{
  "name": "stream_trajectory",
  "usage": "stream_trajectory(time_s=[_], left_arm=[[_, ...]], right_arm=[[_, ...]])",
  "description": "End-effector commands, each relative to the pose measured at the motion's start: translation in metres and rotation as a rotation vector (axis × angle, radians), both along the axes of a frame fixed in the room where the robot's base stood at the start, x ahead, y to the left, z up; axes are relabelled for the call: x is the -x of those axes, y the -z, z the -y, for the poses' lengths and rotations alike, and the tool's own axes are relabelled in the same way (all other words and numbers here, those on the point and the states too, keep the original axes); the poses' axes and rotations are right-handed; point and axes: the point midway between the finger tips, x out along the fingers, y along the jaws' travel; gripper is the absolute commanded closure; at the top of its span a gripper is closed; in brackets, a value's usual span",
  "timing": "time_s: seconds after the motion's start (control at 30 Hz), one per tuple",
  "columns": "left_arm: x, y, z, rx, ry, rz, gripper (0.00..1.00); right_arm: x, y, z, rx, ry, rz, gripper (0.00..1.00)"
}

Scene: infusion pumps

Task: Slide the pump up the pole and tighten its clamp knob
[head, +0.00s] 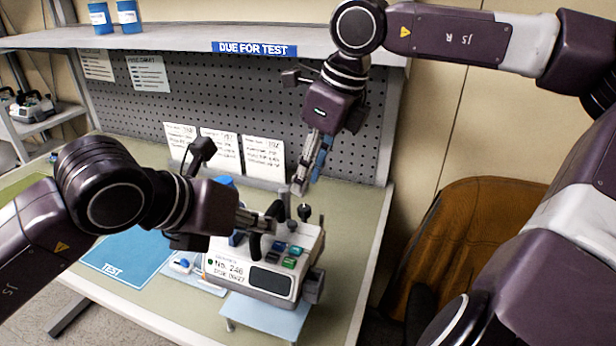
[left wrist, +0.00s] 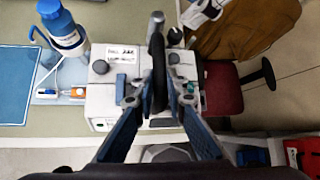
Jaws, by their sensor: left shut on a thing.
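The pump (head: 262,277) is a white box with a label reading No. 246, a dark screen and coloured buttons. It stands near the bench's front edge; in the left wrist view its white top (left wrist: 103,95) shows. My left gripper (head: 262,222) is shut on the pump's black handle (left wrist: 157,62), with a blue finger on each side of it. Black knobs (head: 304,212) stick up at the pump's back right. My right gripper (head: 306,184) hangs empty above and behind the pump, fingers pointing down and apart.
A blue-capped bottle (left wrist: 65,35) stands beside the pump, mostly hidden by my left arm in the head view. A blue TEST mat (head: 128,257) lies left. A shelf (head: 180,38) overhangs the pegboard (head: 215,100).

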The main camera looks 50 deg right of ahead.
Motion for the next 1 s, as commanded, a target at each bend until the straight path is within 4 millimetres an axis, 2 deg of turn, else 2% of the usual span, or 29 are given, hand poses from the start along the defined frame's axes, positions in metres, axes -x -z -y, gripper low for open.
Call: stream_trajectory(time_s=[0.23, 0.27, 0.43, 0.77, 1.0], left_arm=[[0.0, -0.004, 0.001, 0.01, 0.003, 0.003, 1.0], [0.0, -0.004, 0.001, 0.01, 0.003, 0.003, 0.87], [0.0, -0.003, 0.001, 0.006, 0.002, 0.002, 0.68], [0.0, -0.003, -0.001, 0.003, -0.001, 0.001, 0.67], [0.003, -0.029, -0.026, 0.005, -0.001, 0.004, 0.67]], right_arm=[[0.0, 0.0, 0.0, 0.0, 0.0, 0.0, 0.72], [0.0, 0.0, 0.0, 0.001, 0.0, 0.0, 0.72], [0.0, 0.0, 0.0, 0.001, 0.0, 0.0, 0.72], [0.0, 0.0, 0.0, 0.001, 0.0, 0.0, 0.72], [0.0, 0.0, 0.0, 0.0, 0.0, 0.0, 0.72]])
